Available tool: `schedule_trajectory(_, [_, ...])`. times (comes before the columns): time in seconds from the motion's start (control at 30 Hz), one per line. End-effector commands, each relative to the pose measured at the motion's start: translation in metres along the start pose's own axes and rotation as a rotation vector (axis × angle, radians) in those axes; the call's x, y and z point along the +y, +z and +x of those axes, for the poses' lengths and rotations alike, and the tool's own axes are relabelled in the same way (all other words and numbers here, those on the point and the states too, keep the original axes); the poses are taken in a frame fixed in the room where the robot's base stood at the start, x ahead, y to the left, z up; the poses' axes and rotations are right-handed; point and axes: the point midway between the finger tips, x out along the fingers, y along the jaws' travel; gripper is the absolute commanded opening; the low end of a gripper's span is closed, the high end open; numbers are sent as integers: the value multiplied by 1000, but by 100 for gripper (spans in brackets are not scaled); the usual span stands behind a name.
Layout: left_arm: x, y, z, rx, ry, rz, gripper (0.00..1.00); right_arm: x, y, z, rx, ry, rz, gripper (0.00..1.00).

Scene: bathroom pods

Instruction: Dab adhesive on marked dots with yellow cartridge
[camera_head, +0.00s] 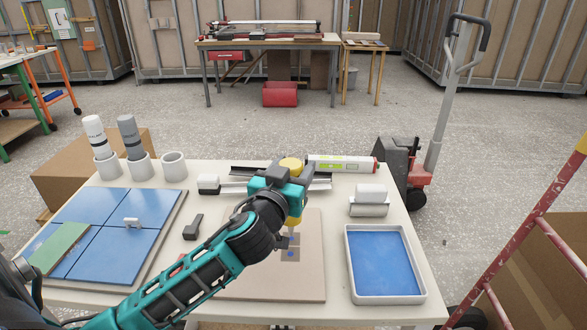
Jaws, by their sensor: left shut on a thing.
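My left gripper (288,190) is shut on the yellow cartridge (293,221), with the yellow top showing above it. The cartridge stands about upright, nozzle down, over the beige board (308,280) on the table. A grey square patch (290,243) on the board lies just below the nozzle, and a blue dot (290,254) shows on the patch nearest me. I cannot tell whether the nozzle tip touches the board. My left arm hides the board's left part and any dots there. My right gripper is not in view.
A white cartridge (94,133) and a grey cartridge (130,137) stand in cups beside an empty cup (174,165). Blue tiles (150,208) lie at left. A blue-bottomed tray (382,264) and white roll (371,194) are at right. A white-and-red tube (341,164) lies behind.

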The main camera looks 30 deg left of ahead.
Motion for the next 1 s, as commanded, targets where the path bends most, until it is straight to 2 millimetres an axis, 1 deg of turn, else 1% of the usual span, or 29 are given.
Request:
schedule_trajectory(0.17, [0, -1, 0, 4, 1, 0, 0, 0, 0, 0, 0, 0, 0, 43])
schedule_trajectory(1.0, [0, 9, 0, 3, 1, 0, 0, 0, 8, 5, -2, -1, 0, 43])
